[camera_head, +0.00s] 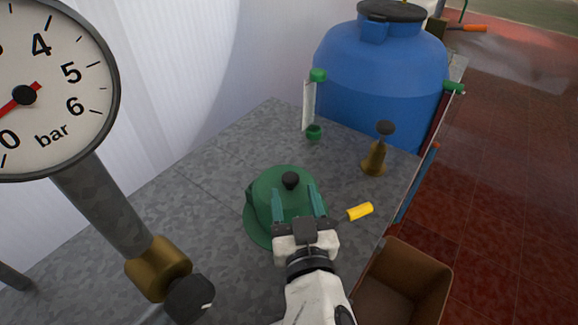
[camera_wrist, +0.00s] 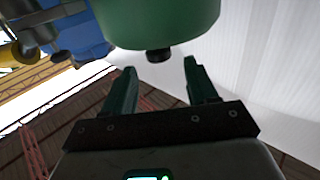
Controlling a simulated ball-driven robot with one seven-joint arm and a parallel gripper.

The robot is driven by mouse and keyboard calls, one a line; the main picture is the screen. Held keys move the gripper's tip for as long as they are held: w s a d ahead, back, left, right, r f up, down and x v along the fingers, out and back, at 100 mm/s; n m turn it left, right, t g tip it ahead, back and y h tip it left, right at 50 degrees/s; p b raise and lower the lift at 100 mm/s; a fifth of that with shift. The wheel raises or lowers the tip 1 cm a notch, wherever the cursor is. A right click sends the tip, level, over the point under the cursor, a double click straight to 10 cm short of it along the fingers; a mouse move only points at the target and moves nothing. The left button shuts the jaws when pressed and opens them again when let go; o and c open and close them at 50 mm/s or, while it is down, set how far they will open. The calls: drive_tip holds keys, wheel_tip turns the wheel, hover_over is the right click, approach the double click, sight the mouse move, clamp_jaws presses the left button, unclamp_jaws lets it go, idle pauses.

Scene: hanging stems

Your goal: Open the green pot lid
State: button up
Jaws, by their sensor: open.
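The green pot (camera_head: 262,237) stands on the grey metal bench. I cannot make out a seam between lid and pot. My gripper (camera_head: 295,189) is open, with its two teal fingers reaching toward the knob over the lid's near side. In the wrist view, the green lid (camera_wrist: 160,22) fills the top and the black knob (camera_wrist: 158,56) shows just beyond and between the fingertips (camera_wrist: 160,66). The knob is not gripped. My gripper hides part of the pot's near side.
A yellow-handled tool (camera_head: 360,211) lies right of the pot. A brass bell with dark handle (camera_head: 375,158) and small green cup (camera_head: 314,132) stand behind. A large pressure gauge (camera_head: 45,90) rises at left. A cardboard box (camera_head: 428,265) is at lower right, a blue barrel (camera_head: 375,75) at back.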

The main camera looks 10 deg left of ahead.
sight(290, 177)
drive_tip(key=x, duration=0.7)
drive_tip(key=shift+w+a+p, duration=0.1)
drive_tip(key=shift+w+p, duration=0.25)
drive_tip(key=shift+p, duration=0.05)
clamp_jaws()
